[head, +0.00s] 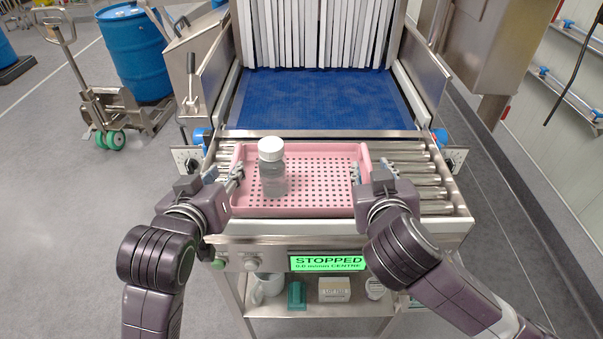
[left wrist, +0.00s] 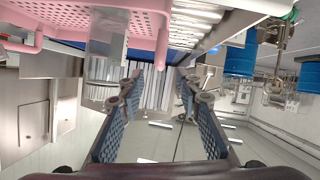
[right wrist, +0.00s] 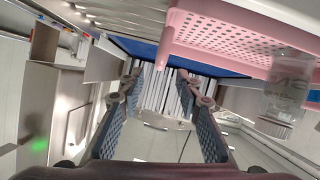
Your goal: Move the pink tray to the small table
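The pink tray (head: 306,208) lies flat on the steel rollers and has a perforated floor. A clear bottle with a white lid (head: 272,168) stands upright in its left half. My left gripper (head: 238,175) is at the tray's left rim, and my right gripper (head: 356,172) is at its right rim. In the left wrist view, my left gripper's fingers (left wrist: 157,88) are spread with nothing between them, near the tray's wall (left wrist: 147,52). In the right wrist view, my right gripper's fingers (right wrist: 160,90) are also spread and empty, near the tray (right wrist: 172,35). The small table is not identifiable in view.
A blue conveyor belt (head: 320,95) runs behind the rollers (head: 410,170) to a white strip curtain (head: 310,30). A green "STOPPED" display (head: 327,263) is on the front. A lower shelf (head: 320,309) holds small items. A blue drum (head: 135,55) and pallet jack (head: 110,110) stand at left.

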